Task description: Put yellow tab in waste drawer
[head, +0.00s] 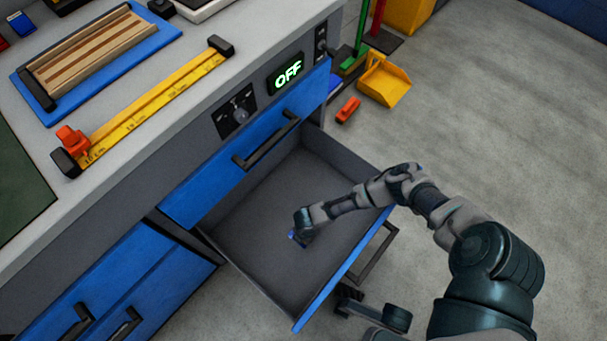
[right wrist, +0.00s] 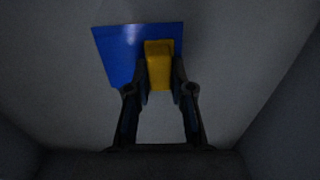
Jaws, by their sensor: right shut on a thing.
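The yellow tab (right wrist: 158,55) is a small block between the fingers of my right gripper (right wrist: 161,82) in the right wrist view. A flat blue piece (right wrist: 118,52) shows behind the tab; I cannot tell whether the two are joined. In the head view my right gripper (head: 300,232) is low inside the open grey drawer (head: 265,190), with a bit of blue at its tip. The yellow tab is hidden there. The drawer otherwise looks empty. I cannot tell whether the blue piece touches the drawer floor.
The blue drawer front with its handle (head: 378,253) is on the right. Above is a closed blue drawer with a black handle (head: 266,140). The worktop holds a yellow ruler bar (head: 150,105) and a blue tray (head: 160,38). A yellow dustpan (head: 384,80) lies on the floor.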

